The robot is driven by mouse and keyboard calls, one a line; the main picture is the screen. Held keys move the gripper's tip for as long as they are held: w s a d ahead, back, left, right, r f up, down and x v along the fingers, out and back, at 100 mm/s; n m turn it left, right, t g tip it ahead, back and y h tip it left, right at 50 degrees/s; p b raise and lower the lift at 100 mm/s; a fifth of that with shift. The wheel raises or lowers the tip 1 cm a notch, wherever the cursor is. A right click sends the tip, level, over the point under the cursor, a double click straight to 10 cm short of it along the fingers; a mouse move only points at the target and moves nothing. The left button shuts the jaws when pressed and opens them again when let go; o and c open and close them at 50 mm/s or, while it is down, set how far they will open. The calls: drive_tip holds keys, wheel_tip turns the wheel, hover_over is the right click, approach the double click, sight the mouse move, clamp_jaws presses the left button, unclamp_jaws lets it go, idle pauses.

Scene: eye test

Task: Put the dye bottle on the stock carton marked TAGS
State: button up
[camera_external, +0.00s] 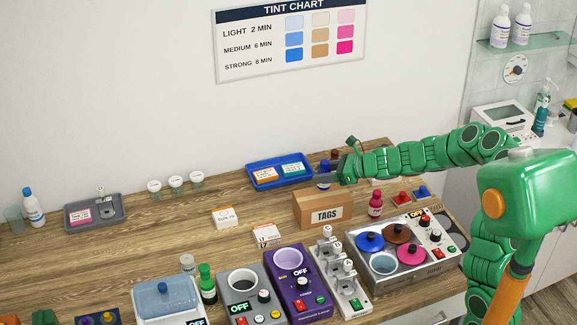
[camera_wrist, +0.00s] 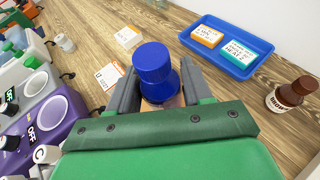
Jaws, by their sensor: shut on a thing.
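My gripper (camera_external: 340,170) is shut on a blue dye bottle (camera_external: 323,179), whose blue cap and shoulder (camera_wrist: 153,64) fill the middle of the wrist view between the two grey fingers (camera_wrist: 158,90). The bottle looks upright. The brown stock carton marked TAGS (camera_external: 345,210) stands on the table just below the bottle in the outside view. A small patch of brown shows under the bottle in the wrist view, perhaps the carton. I cannot tell whether the bottle's base touches the carton. The lower part of the bottle is mostly hidden by my gripper.
A brown bottle (camera_wrist: 290,95) and a blue tray (camera_wrist: 226,62) with two boxes are behind the carton. A red bottle (camera_external: 375,204) stands right of it. Small cartons (camera_external: 224,218) and machines (camera_external: 298,280) are left and in front. Bare table lies left of the carton.

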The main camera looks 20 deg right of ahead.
drive_tip(key=shift+f, duration=1.5)
drive_tip(key=shift+f, duration=0.15)
drive_tip(key=o, duration=1.1)
drive_tip(key=shift+r, duration=0.2)
drive_tip(key=v, duration=1.2)
